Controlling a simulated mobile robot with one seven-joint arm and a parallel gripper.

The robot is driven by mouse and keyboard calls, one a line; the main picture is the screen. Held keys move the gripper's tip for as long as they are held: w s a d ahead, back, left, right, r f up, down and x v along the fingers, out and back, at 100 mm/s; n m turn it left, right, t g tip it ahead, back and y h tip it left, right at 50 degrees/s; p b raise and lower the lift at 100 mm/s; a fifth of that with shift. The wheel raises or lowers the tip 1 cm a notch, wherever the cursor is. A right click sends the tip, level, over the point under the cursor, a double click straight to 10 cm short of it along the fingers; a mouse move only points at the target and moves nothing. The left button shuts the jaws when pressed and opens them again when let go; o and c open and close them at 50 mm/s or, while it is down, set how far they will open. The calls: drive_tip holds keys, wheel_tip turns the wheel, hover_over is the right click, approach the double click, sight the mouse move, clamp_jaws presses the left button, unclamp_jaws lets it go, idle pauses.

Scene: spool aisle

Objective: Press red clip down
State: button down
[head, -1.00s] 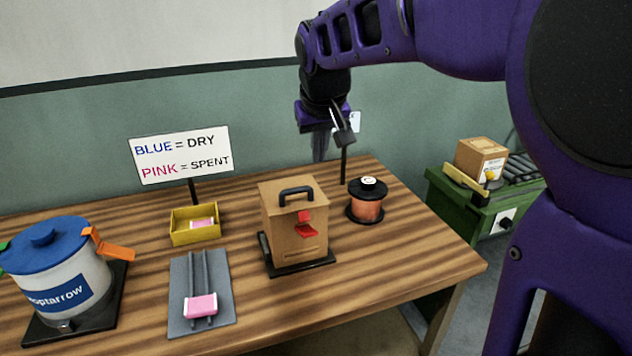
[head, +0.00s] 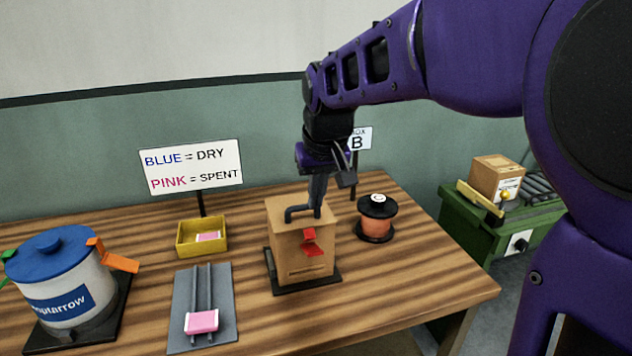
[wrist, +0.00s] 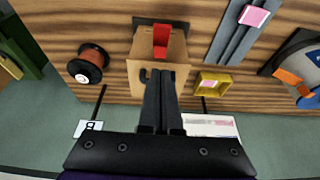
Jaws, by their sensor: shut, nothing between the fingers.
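The red clip (head: 310,243) is on the front of a tan box (head: 287,259) with a black handle (head: 296,212) on top. The box stands on a black base on the wooden table. In the wrist view the red clip (wrist: 161,40) shows at the box's top edge, ahead of the fingertips. My gripper (head: 317,208) is shut and empty, pointing down over the top of the box near the handle. In the wrist view my gripper (wrist: 160,75) covers part of the box top and handle. I cannot tell whether the fingertips touch the box.
A copper spool (head: 376,220) stands right of the box. Left are a yellow tray (head: 182,246) with a pink piece, a grey rail plate (head: 184,300) with a pink block, and a blue-lidded pot (head: 60,275). A sign (head: 192,167) and a "B" sign (head: 361,138) stand behind.

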hover_over(314, 249)
wheel_tip(314, 249, down, 7)
drive_tip(key=shift+w+a+f+b, duration=0.1)
drive_tip(key=shift+w+f+b, duration=0.05)
drive_tip(key=shift+b, duration=0.2)
drive_tip(key=shift+s+f, duration=0.25)
drive_tip(key=shift+f, duration=0.35)
drive_tip(key=shift+s+f, duration=0.2)
drive_tip(key=shift+f, duration=0.35)
drive_tip(key=shift+s+d+f, duration=0.25)
drive_tip(key=shift+s+f, duration=0.05)
drive_tip(key=shift+f, duration=0.35)
drive_tip(key=shift+f+b, duration=0.2)
drive_tip(key=shift+b, duration=0.35)
